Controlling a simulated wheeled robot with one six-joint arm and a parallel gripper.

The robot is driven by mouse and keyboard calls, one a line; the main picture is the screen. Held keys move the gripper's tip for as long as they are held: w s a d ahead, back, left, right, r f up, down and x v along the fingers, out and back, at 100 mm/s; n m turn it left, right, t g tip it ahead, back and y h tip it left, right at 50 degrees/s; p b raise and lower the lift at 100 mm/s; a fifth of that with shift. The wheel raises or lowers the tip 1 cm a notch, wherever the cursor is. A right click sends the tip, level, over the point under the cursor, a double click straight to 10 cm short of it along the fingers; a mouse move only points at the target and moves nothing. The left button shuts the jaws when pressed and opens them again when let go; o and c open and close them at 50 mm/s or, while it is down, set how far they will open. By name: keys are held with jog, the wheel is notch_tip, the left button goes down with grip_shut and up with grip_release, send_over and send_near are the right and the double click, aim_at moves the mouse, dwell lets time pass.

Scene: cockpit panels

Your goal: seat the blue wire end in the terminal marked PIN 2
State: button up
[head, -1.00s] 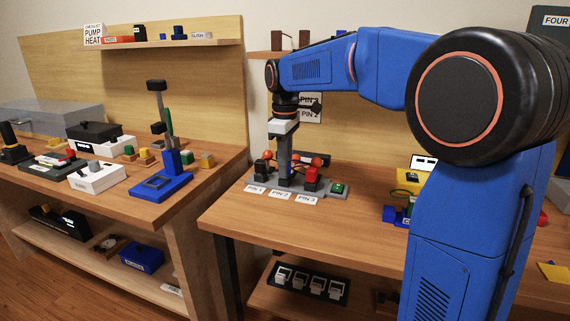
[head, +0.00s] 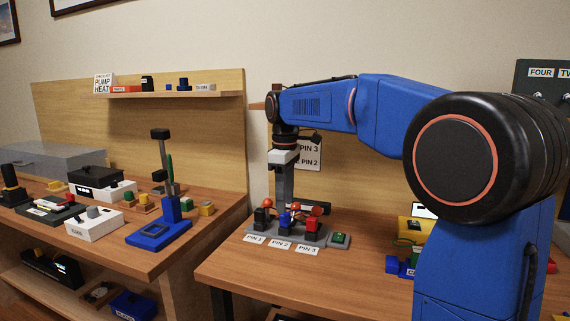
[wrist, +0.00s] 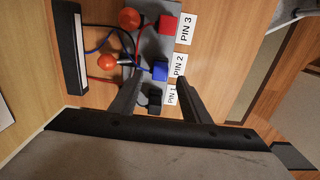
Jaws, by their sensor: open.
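The terminal strip (head: 310,238) is grey with labels PIN 1, PIN 2 (head: 280,245) and PIN 3. The blue wire end (wrist: 160,71) shows as a blue block beside the PIN 2 label (wrist: 179,64) in the wrist view. It sits at the middle position, between a black block (wrist: 155,98) and a red block (wrist: 169,24). A blue wire curves off toward the back. How deep the blue block sits cannot be told. My gripper (wrist: 158,78) is open, its fingers apart on either side of the blue block. In the head view, its fingers are just above the strip.
Orange-red balls (wrist: 107,62) and loose wires lie close behind the blocks. A dark bar (wrist: 70,50) lies behind the strip. A green-topped grey block (head: 338,239) adjoins its right end. The bench front is clear.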

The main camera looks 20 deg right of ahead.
notch_tip(320, 180, up, 12)
dwell(0.4)
